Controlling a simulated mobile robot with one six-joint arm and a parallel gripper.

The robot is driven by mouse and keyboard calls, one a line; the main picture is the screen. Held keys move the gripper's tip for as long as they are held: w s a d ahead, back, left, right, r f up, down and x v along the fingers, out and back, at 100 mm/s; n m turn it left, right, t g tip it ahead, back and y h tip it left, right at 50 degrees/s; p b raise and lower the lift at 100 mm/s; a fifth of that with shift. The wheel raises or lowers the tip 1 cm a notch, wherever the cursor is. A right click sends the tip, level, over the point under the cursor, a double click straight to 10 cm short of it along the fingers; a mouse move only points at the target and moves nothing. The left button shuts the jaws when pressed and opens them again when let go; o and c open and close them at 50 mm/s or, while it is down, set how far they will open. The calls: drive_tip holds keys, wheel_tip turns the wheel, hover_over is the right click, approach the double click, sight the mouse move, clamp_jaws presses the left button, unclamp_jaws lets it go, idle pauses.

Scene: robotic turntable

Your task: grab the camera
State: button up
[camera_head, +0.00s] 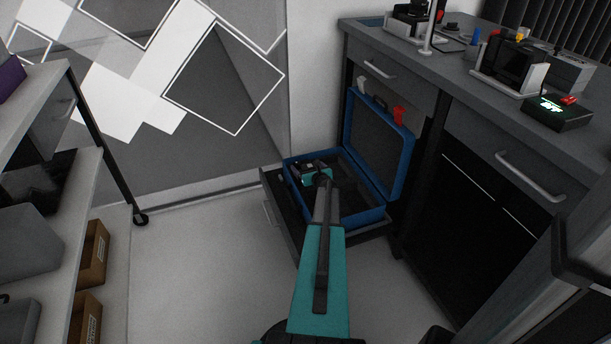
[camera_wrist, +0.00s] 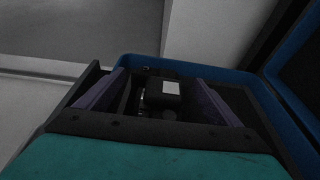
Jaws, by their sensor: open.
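A blue case (camera_head: 352,221) stands with its lid up in an open drawer (camera_head: 272,212) of the workbench. My gripper (camera_head: 307,172) is at the left part of the case; its fingers are hard to make out there. In the wrist view, a dark camera (camera_wrist: 161,97) with a pale grey patch lies inside the blue case (camera_wrist: 200,70). The two purple-grey fingers of my gripper (camera_wrist: 155,92) are open, one on each side of the camera. I cannot tell whether they touch it. The camera's lower part is hidden by my gripper's body.
The lid (camera_head: 381,143) rises at the right of the case, close to the workbench (camera_head: 465,85) front. A shelf unit (camera_head: 60,190) with brown boxes (camera_head: 92,255) stands on the left. The floor (camera_head: 200,270) between is clear.

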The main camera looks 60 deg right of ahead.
sight(304, 164)
drive_tip(key=shift+w, duration=0.1)
idle(0.3)
drive_tip(key=shift+b+x, duration=0.7)
drive_tip(key=shift+x, duration=1.9)
drive_tip(key=shift+a, duration=0.1)
drive_tip(key=c, duration=1.7)
drive_tip(key=shift+r, duration=0.1)
wheel_tip(304, 164, up, 10)
drive_tip(key=p, duration=0.3)
drive_tip(key=shift+p, duration=0.3)
